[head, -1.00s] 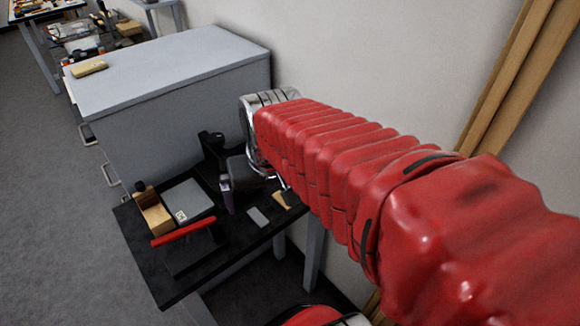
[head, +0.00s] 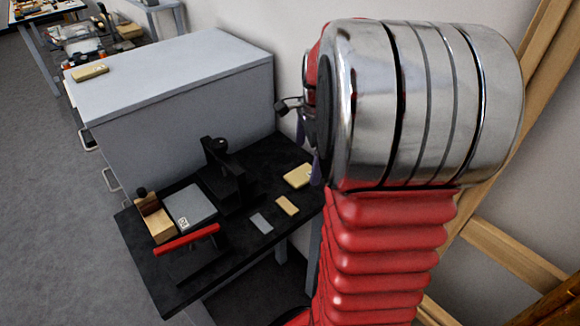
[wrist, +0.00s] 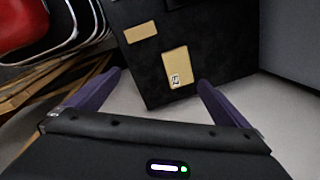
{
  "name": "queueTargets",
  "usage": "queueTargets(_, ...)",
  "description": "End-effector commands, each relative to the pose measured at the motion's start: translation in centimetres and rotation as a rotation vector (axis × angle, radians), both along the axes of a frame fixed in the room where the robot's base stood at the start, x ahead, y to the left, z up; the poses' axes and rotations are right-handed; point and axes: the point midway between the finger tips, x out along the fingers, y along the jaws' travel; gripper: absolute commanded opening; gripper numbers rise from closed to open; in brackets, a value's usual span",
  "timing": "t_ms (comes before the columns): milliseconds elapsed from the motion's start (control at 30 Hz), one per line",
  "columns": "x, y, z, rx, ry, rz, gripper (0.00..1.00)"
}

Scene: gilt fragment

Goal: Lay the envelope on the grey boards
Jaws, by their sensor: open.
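The envelope (head: 299,175) is a tan rectangle lying flat at the black table's right end; in the wrist view it shows with a small marked label (wrist: 177,70). I take the grey slab with a white label, lying flat on the left half of the table, for the grey boards (head: 188,204). My gripper (head: 308,150) is over the table's right end, close to the envelope in the head view, partly hidden by my wrist. In the wrist view its purple fingers (wrist: 160,78) are spread and empty, with the envelope beyond and between them, apart from them.
A small tan card (head: 287,205) and a grey card (head: 262,222) lie left of the envelope. A black upright device (head: 227,172) stands between them and the boards. A wooden block (head: 155,218) and a red bar (head: 186,239) flank the boards. A grey cabinet (head: 190,105) stands behind.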

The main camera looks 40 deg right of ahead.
Motion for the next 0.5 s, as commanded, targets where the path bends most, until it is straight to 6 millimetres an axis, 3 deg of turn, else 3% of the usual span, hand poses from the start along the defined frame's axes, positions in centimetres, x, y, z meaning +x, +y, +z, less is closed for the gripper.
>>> queueTargets(200, 1.2, -2.2, -0.1, 0.05, -0.003, -0.335, 1.0)
queueTargets(500, 3.0, -3.2, 1.7, 0.108, -0.034, -0.764, 1.0)
